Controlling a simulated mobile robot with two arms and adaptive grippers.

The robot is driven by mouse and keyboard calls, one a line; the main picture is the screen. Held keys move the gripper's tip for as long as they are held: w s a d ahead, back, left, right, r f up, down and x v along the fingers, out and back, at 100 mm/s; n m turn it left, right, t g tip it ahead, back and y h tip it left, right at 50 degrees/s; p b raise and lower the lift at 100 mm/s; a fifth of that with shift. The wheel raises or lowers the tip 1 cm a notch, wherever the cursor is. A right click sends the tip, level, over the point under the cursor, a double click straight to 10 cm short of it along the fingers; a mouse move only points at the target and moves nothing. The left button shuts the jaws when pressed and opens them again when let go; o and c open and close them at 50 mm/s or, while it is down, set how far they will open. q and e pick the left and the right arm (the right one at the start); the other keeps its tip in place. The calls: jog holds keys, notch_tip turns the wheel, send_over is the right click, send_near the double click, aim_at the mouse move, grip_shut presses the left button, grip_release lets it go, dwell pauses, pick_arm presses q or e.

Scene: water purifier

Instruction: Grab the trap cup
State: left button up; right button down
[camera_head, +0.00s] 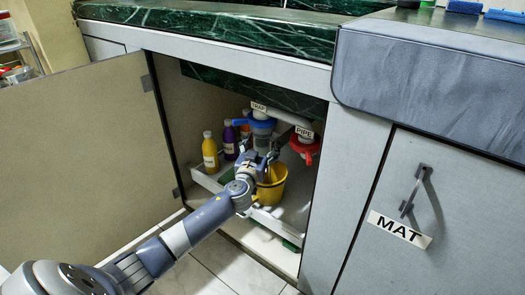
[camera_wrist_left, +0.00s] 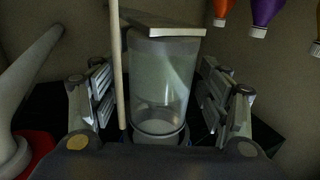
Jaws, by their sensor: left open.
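The trap cup (camera_head: 263,134) hangs under the pipe fitting labelled TRAP (camera_head: 259,107), below a blue ring (camera_head: 254,122), inside the open cabinet. In the left wrist view the cup (camera_wrist_left: 160,75) is clear and see-through and lies between the two fingers. My left gripper (camera_head: 266,156) is just below and in front of the cup in the head view. Its fingers (camera_wrist_left: 160,100) are open, one on each side of the cup, with a visible gap at both sides. Part of the cup's lower end is hidden by my gripper in the head view. My right gripper is not in view.
A yellow bucket (camera_head: 273,188) stands below my gripper. A white pipe (camera_head: 291,118) with a red ring (camera_head: 305,146) is to the right. Bottles, one yellow (camera_head: 210,153), stand at left behind a white rail. The open cabinet door (camera_head: 80,150) fills the left.

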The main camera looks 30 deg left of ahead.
pick_arm(q)
jog(key=shift+w+a, duration=0.1)
jog(key=shift+w, duration=0.25)
jog(key=c, duration=1.3)
jog(key=shift+r, duration=0.25)
